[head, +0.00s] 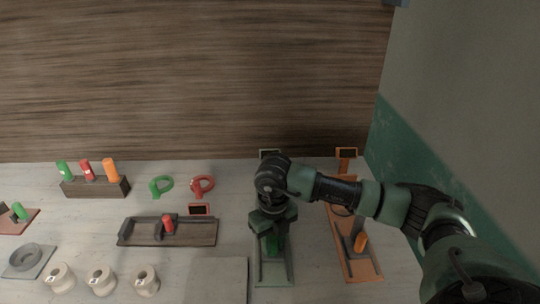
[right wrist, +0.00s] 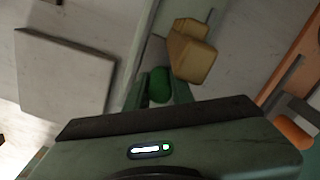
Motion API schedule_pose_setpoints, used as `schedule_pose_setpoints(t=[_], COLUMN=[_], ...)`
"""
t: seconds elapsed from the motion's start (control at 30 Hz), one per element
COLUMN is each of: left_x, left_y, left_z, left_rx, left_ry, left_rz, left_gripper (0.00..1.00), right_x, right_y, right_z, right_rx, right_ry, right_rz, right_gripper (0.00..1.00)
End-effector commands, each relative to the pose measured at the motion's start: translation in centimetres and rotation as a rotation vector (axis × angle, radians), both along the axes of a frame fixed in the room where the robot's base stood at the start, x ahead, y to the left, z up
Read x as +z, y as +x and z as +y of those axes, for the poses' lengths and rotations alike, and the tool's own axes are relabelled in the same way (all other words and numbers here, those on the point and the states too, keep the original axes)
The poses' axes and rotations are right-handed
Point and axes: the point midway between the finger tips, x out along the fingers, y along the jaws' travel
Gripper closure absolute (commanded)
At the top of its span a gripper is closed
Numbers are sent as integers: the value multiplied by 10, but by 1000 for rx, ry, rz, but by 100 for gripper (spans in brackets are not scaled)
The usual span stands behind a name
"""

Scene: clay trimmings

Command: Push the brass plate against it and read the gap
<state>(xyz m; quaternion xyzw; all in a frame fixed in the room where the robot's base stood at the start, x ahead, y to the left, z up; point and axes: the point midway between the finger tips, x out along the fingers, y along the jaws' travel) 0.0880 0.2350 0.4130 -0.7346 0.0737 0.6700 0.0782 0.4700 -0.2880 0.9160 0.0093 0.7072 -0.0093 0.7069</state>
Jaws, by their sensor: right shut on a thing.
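My right gripper (head: 272,232) is over the green-based gauge (head: 273,282), pointing down. In the right wrist view its fingers (right wrist: 160,92) are shut on a rounded green handle (right wrist: 160,82). A tan, two-part block (right wrist: 193,57) lies just beyond the handle in the gauge. I cannot tell whether the block touches the part under the handle. No brass plate can be made out clearly; the gripper covers much of the gauge. The gauge's small dark display (head: 270,153) shows at its far end, with no legible reading. My left gripper is not in view.
An orange gauge (head: 366,268) with an orange handle (head: 361,242) stands close on the right. A grey slab (head: 219,281) lies on the left. Farther left are a dark tray (head: 140,235) with a red handle, a handle rack (head: 96,188), two rings and several pale spools (head: 102,281).

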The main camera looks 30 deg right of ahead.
Motion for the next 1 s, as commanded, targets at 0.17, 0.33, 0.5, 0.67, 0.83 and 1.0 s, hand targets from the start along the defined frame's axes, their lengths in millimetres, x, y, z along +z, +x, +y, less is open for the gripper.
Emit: schedule_pose_setpoints(t=[0.17, 0.33, 0.5, 0.67, 0.83, 1.0], left_x=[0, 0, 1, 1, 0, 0], left_y=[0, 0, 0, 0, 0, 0], left_z=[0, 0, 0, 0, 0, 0], left_rx=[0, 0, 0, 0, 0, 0], left_ry=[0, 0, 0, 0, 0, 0], left_rz=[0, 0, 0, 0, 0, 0], left_gripper=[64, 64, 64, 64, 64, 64], right_x=[0, 0, 0, 0, 0, 0], right_y=[-2, -4, -6, -6, -5, -5], right_z=[1, 2, 3, 3, 3, 3], right_rx=[-1, -1, 0, 0, 0, 0], right_ry=[0, 0, 0, 0, 0, 0], right_rz=[0, 0, 0, 1, 0, 0], right_gripper=[100, 100, 100, 35, 9, 9])
